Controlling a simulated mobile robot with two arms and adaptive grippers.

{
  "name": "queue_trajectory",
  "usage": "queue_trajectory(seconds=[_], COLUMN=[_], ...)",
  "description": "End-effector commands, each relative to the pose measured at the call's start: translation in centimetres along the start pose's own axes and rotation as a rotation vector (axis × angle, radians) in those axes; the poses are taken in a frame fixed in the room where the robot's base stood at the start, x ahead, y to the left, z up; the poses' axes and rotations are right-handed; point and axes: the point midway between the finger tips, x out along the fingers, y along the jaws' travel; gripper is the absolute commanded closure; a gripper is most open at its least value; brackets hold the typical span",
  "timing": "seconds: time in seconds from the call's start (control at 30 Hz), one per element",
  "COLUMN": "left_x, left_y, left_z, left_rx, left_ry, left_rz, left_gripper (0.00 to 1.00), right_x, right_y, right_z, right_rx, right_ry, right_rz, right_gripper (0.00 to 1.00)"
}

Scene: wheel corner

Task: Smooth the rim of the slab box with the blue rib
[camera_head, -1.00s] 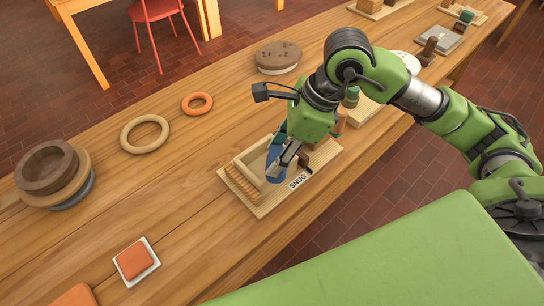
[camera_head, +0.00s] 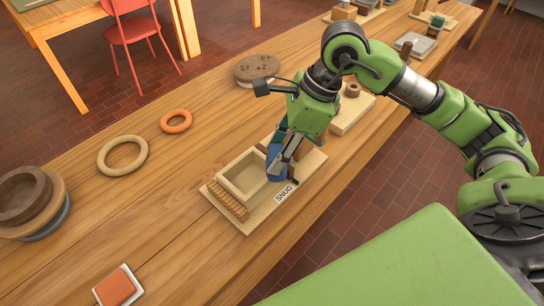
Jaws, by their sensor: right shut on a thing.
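The slab box (camera_head: 232,188) is a pale, open, rectangular box on a wooden board (camera_head: 246,224) labelled "SNUG". My right gripper (camera_head: 283,166) is shut on the blue rib (camera_head: 274,155) and points down at the box's right end. The rib is upright at that end's rim; I cannot tell whether it touches. The gripper and rib hide part of the box's right end. My left gripper is not in view.
A ridged brown piece (camera_head: 227,202) lies along the board's left side.

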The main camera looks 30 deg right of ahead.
Motion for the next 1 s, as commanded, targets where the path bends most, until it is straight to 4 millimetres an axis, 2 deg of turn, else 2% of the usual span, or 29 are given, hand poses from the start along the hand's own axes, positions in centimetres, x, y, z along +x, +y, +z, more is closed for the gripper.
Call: queue_trajectory(seconds=[0.47, 1.0], left_x=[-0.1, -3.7], left_y=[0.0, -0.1], left_z=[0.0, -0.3], left_rx=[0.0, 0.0], left_ry=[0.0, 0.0], left_rz=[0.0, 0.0], left_gripper=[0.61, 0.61], right_x=[-0.5, -5.3], right_y=[-0.3, -0.2], right_z=[-0.1, 1.9], right_rx=[-0.001, -0.001], right_ry=[-0.002, -0.002], right_rz=[0.0, 0.0], right_gripper=[0.78, 0.78])
